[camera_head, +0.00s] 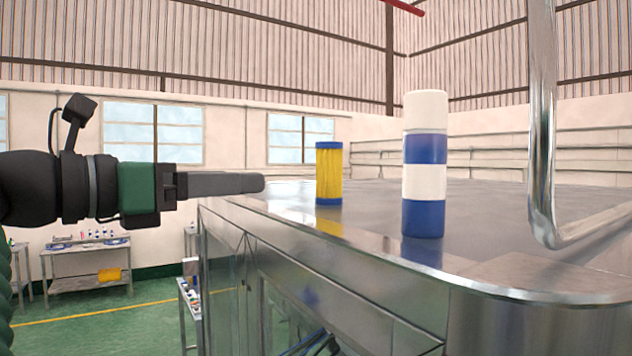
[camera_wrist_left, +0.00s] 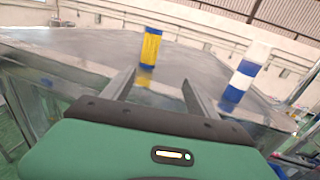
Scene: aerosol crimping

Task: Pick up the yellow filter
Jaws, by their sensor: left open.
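The yellow filter (camera_head: 329,174) is a small upright cylinder with blue end caps, standing on the metal table top (camera_head: 375,221) near its edge. It also shows in the left wrist view (camera_wrist_left: 151,47), ahead of the fingers and roughly in line with the gap between them. My left gripper (camera_head: 262,184) comes in from the left, level with the filter, with its fingertips a short way left of it and apart from it. In the left wrist view the two fingers (camera_wrist_left: 157,80) are spread with nothing between them. My right gripper is not in view.
A taller blue and white striped can (camera_head: 425,165) stands upright to the right of the filter, and also shows in the left wrist view (camera_wrist_left: 245,77). A shiny metal rail (camera_head: 543,120) rises at the right. The table top behind the filter looks clear.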

